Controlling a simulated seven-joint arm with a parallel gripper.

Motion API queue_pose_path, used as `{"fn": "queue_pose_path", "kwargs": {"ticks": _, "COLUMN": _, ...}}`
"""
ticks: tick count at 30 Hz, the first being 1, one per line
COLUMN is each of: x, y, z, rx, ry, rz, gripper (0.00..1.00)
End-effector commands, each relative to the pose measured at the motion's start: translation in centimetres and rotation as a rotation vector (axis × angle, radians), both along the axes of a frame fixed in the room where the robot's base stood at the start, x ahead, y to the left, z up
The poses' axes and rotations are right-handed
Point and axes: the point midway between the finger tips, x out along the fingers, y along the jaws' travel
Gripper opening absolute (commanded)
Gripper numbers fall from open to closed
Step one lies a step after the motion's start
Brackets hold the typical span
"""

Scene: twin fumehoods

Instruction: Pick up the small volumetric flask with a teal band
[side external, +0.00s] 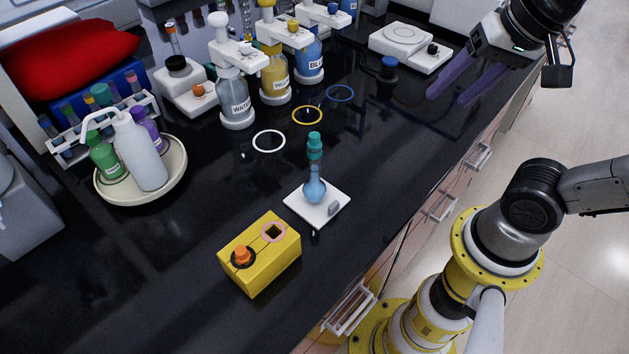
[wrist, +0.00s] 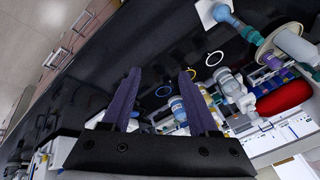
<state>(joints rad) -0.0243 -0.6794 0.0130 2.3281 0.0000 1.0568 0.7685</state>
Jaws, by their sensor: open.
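The small volumetric flask (side external: 314,189) stands upright on a white square plate (side external: 298,207) in the middle of the black bench in the side external view. It has blue liquid in its bulb and a teal band and cap at its neck. My gripper (side external: 446,98) is open and empty, above the bench's right side, well apart from the flask. In the wrist view its two purple fingers (wrist: 161,72) are spread with nothing held between them.
A yellow block (side external: 262,262) with an orange knob stands in front of the flask. Several dispenser bottles (side external: 275,82) stand behind it, with coloured rings on the bench. A round tray (side external: 176,190) of bottles is at left. A white stirrer-like device (side external: 400,38) is at the back right.

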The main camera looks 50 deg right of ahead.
Motion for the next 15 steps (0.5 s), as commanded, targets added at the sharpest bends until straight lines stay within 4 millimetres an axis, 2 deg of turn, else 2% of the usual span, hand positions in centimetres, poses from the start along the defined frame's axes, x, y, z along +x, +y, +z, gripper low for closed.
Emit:
{"fn": "queue_pose_path", "kwargs": {"ticks": 3, "x": 2.0, "y": 1.0, "z": 1.9, "rx": 0.105, "ry": 0.059, "rz": -0.207, "gripper": 0.60}}
{"fn": "queue_pose_path", "kwargs": {"ticks": 8, "x": 5.4, "y": 3.4, "z": 3.8, "rx": 0.210, "ry": 0.159, "rz": -0.478, "gripper": 0.60}}
{"fn": "queue_pose_path", "kwargs": {"ticks": 12, "x": 9.2, "y": 7.0, "z": 4.5, "rx": 0.247, "ry": 0.263, "rz": -0.687, "gripper": 0.60}}
{"fn": "queue_pose_path", "kwargs": {"ticks": 15, "x": 11.4, "y": 10.2, "z": 4.0, "rx": 0.234, "ry": 0.319, "rz": -0.755, "gripper": 0.60}}
